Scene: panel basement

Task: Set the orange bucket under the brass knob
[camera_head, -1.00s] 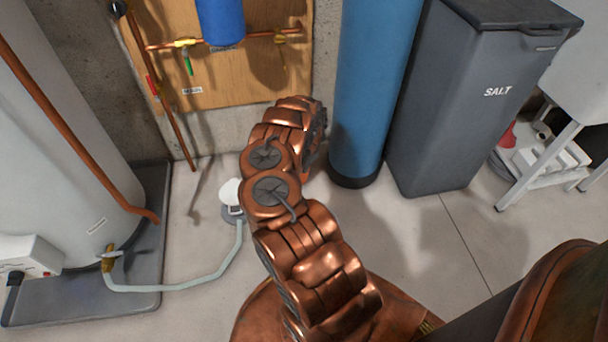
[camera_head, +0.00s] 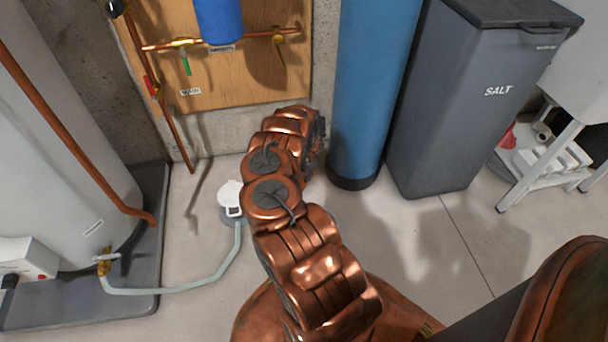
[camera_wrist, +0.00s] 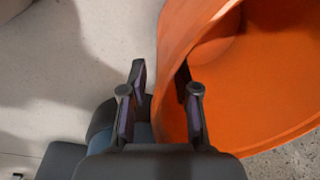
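The orange bucket (camera_wrist: 250,75) fills the right of the wrist view, its opening facing the camera. My gripper (camera_wrist: 160,88) straddles the bucket's wall, with one finger outside and the other inside the rim. The fingers are apart, with a gap between the outer finger and the wall. In the head view, my arm hides the bucket and the gripper. I cannot tell which fitting is the brass knob: a brass drain valve (camera_head: 104,262) sits low on the tank, and a brass fitting (camera_head: 183,42) with a green handle is on the wall pipe.
The white tank (camera_head: 75,130) stands on a grey base (camera_head: 80,312) at left. A pale hose (camera_head: 190,288) runs from its valve to a floor drain (camera_head: 231,198). The blue cylinder (camera_head: 370,100) and grey salt bin (camera_head: 460,110) stand at right.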

